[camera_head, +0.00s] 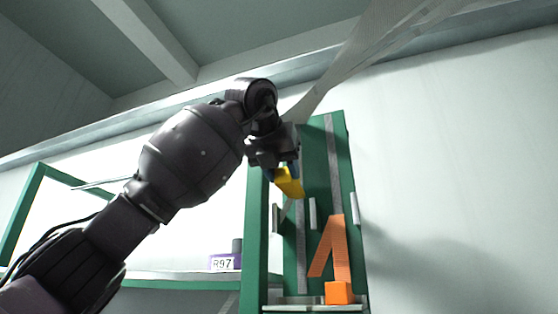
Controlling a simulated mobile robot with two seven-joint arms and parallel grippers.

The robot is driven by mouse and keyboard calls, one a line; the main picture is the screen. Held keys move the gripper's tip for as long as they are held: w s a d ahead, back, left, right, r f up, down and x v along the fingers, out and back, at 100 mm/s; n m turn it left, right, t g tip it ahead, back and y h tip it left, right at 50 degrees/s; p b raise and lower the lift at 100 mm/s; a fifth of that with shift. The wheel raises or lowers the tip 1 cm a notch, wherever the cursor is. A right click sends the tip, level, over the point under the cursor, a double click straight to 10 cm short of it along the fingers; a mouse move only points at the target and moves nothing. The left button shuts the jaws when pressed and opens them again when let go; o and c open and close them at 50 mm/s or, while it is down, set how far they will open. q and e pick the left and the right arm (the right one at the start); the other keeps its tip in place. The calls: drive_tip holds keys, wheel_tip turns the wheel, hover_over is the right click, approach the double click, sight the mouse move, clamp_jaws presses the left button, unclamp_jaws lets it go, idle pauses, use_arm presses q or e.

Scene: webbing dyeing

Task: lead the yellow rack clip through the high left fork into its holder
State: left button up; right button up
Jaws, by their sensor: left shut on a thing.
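My left gripper (284,170) reaches in from the left and is shut on the yellow rack clip (290,184). The clip is tilted and hangs in front of the green upright rack (319,165). A pale webbing strip (345,65) runs from behind the gripper up to the upper right. Short white upright prongs (312,213) stand on the rack below and to the right of the clip. I cannot tell which of them form the high left fork, or pick out the holder. My right gripper is not in view.
An orange strap (339,245) and an orange block (340,293) are at the rack's lower right, above a pale ledge. A purple box marked R97 (225,262) stands on a shelf at the left. The wall right of the rack is clear.

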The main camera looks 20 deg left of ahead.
sight(282, 180)
use_arm(q)
drive_tip(key=shift+w+p, duration=0.55)
drive_tip(key=shift+w, duration=0.45)
drive_tip(key=shift+f, duration=0.35)
drive_tip(key=shift+s+f, duration=0.1)
drive_tip(key=shift+f, duration=1.15)
drive_tip(key=shift+f+b, duration=0.65)
drive_tip(key=shift+b, duration=0.2)
wheel_tip(282, 180, down, 10)
drive_tip(key=b, duration=0.8)
drive_tip(key=shift+a+f, duration=0.1)
drive_tip(key=shift+f, duration=0.05)
drive_tip(key=shift+f+b, duration=0.35)
drive_tip(key=shift+f, duration=0.25)
drive_tip(key=shift+f+b, duration=0.5)
drive_tip(key=shift+f, duration=0.4)
drive_tip(key=shift+f+b, duration=0.45)
drive_tip(key=shift+f, duration=0.4)
drive_tip(key=shift+f+b, duration=0.3)
drive_tip(key=shift+f, duration=0.55)
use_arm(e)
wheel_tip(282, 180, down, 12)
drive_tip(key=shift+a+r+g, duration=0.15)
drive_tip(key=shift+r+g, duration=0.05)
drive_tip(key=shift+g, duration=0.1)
